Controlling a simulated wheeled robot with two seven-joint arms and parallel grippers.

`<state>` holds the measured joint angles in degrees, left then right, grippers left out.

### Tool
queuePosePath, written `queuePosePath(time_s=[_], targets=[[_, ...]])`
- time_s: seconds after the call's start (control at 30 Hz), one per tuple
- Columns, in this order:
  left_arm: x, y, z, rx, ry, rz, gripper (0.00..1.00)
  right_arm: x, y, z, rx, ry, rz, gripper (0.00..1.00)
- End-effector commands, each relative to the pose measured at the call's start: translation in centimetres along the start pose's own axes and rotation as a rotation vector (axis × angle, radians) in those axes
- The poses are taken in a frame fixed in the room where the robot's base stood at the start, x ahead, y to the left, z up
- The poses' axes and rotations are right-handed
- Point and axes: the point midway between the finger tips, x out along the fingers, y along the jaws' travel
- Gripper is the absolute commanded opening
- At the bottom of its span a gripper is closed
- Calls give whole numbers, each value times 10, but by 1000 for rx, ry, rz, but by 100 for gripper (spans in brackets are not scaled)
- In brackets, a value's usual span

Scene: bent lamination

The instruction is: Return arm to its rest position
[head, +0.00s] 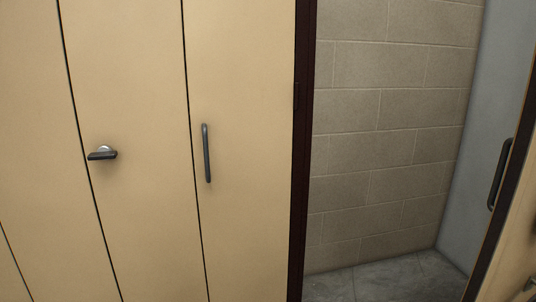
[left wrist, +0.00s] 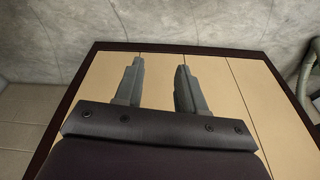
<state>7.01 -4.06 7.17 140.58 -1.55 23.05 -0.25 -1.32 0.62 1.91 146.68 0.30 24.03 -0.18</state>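My left gripper (left wrist: 159,85) shows in the left wrist view. Its two grey fingers stand apart with nothing between them. Behind the fingers is a tan panelled surface (left wrist: 232,75) with a dark frame; no contact with it can be made out. Neither of my grippers shows in the head view, and my right gripper is in no view.
In the head view, tan door panels (head: 245,120) fill the left, with a dark bar handle (head: 206,153) and a lever knob (head: 102,154). Right of a dark frame edge (head: 302,150) is an opening onto a block wall (head: 390,110) and grey floor (head: 390,280). Another handle (head: 499,175) is at the far right.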

Motion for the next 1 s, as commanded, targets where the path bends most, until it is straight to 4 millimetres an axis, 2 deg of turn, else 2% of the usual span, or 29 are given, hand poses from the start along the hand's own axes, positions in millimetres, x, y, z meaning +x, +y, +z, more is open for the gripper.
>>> queuePosePath(time_s=[0.03, 0.1, 0.13, 0.2, 0.37, 0.47, 0.57, 0.6, 0.7, 0.83, 1.0], targets=[[6, 13, 21, 14, -65, 18, 39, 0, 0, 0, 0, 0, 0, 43], [12, 38, 41, 105, -125, 40, 39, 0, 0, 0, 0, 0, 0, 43], [-5, 42, 35, 125, -121, 43, 39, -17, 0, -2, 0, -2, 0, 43], [-40, 38, 26, 112, -116, 41, 39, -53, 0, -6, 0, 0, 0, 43], [-98, 36, 12, 112, -115, 40, 39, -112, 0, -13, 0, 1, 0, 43], [-142, 36, 1, 112, -113, 40, 39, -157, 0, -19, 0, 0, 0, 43], [-196, 34, -12, 113, -113, 40, 39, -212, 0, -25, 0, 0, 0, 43], [-220, 34, -18, 113, -112, 40, 39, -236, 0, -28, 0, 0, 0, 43], [-268, 33, -29, 113, -113, 40, 39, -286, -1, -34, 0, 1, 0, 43], [-298, 33, -36, 113, -113, 40, 39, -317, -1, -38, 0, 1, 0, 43], [-301, 32, -37, 113, -113, 40, 39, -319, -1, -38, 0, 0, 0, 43]])
